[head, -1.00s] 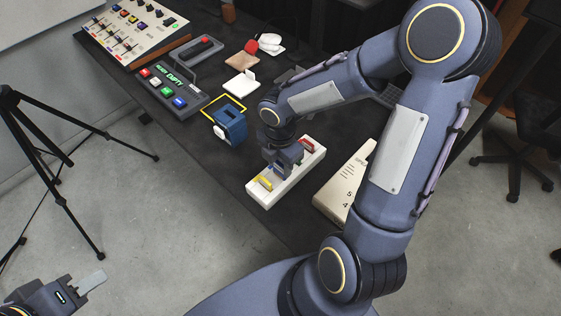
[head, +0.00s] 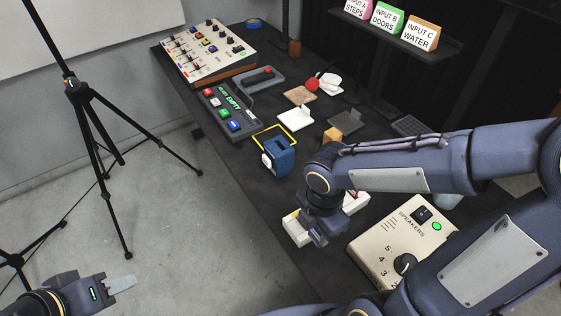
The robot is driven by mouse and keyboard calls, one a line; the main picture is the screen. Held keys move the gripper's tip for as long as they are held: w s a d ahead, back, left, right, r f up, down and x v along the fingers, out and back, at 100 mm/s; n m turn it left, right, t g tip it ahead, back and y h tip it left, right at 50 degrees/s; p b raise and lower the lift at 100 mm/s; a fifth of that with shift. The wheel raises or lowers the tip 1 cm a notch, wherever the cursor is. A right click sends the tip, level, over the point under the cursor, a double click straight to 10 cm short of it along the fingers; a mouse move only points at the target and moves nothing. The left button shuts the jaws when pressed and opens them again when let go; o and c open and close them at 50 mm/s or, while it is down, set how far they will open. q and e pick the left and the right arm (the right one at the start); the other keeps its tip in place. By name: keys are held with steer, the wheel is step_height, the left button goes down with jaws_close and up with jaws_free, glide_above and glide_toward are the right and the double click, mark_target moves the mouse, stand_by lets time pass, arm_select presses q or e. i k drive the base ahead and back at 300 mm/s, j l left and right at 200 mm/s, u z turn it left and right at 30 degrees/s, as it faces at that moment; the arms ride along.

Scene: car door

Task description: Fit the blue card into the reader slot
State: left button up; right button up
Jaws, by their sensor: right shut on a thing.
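My right gripper (head: 322,232) points down over the white card rack (head: 296,230). It is shut on what appears to be the blue card, which the fingers mostly hide. The rack's far end, with a bit of red, shows behind my right wrist. A blue box with an opening in its top (head: 283,158) and a white round part on its side stands further back on the table, apart from the gripper; it looks like the reader.
A dark panel reading EMPTY (head: 230,110) has several coloured buttons. A yellow outlined square (head: 274,140) lies behind the blue box. A beige speaker box (head: 402,243) stands right of the rack. A white stand (head: 295,118) and an orange block (head: 333,136) are further back.

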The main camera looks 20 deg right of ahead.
mark_target(280, 152)
steer(key=i+j+z, duration=0.75)
steer(key=i+l, duration=0.05)
steer(key=i, duration=0.05)
